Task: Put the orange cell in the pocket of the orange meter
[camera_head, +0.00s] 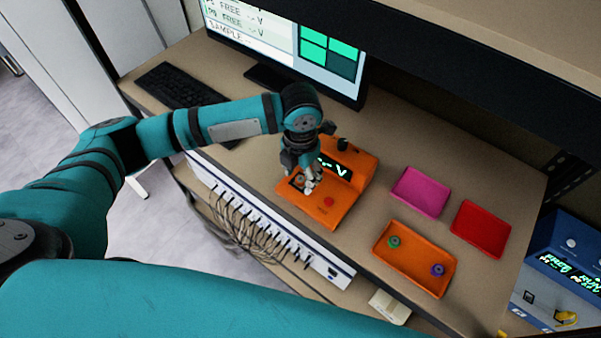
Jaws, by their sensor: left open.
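The orange meter (335,212) stands on the bench, with a lit dark display (334,168) and a red button (328,202). Its dark square pocket (299,182) is at the left of its top, beside my gripper's fingers. A small round thing shows at the pocket; it may be the orange cell, but its colour and exact seating are too small to tell. My left gripper (309,187) is open, pointing down just over the meter, its fingertips close to the pocket's right side. My right gripper is not in view.
An orange tray (414,262) holds a green cell (393,242) and a purple cell (437,270). Empty magenta (421,192) and red (481,229) trays lie behind it. A monitor (290,50) and keyboard (180,88) stand at the back left. A shelf (470,70) overhangs the bench.

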